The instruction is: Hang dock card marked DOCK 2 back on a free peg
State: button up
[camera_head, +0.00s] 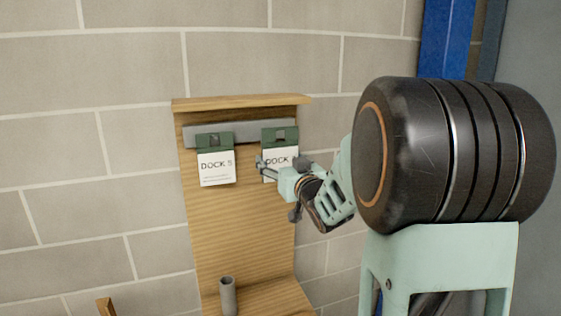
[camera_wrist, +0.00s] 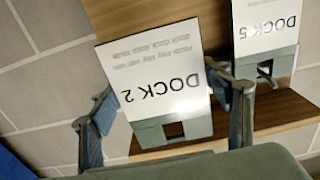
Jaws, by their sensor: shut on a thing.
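The DOCK 2 card (camera_wrist: 160,85) has a white label and a green top with a square hole. In the wrist view it is upside down and sits between the two fingers of my gripper (camera_wrist: 172,108), which is shut on it. In the head view the card (camera_head: 280,138) is at the right end of the grey rail (camera_head: 245,133), its number hidden by my gripper (camera_head: 279,166). I cannot tell whether a peg passes through its hole. The DOCK 5 card (camera_head: 216,167) hangs at the rail's left; it also shows in the wrist view (camera_wrist: 266,25), with a peg at its hole.
The wooden board (camera_head: 225,225) has a top ledge (camera_head: 240,101) just above the rail and a lower shelf (camera_head: 262,297). A grey cylinder (camera_head: 228,297) stands at the lower shelf. A block wall (camera_head: 90,160) is behind. A blue post (camera_head: 446,38) rises at right.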

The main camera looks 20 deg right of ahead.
jog(key=shift+w, duration=1.05)
jog(key=shift+w+b, duration=0.3)
jog(key=shift+b, duration=0.2)
dwell(0.5)
jog(key=shift+w, duration=0.8)
jog(key=shift+w, duration=0.15)
jog(key=shift+w+f+b, duration=0.1)
jog(key=shift+w+b, duration=0.2)
jog(key=shift+w, duration=0.3)
jog(key=shift+w, duration=0.1)
dwell(0.3)
jog(key=shift+w+f, duration=0.1)
jog(key=shift+w, duration=0.1)
jog(key=shift+w+f+b, duration=0.1)
jog(key=shift+w+b, duration=0.15)
jog(key=shift+b, duration=0.1)
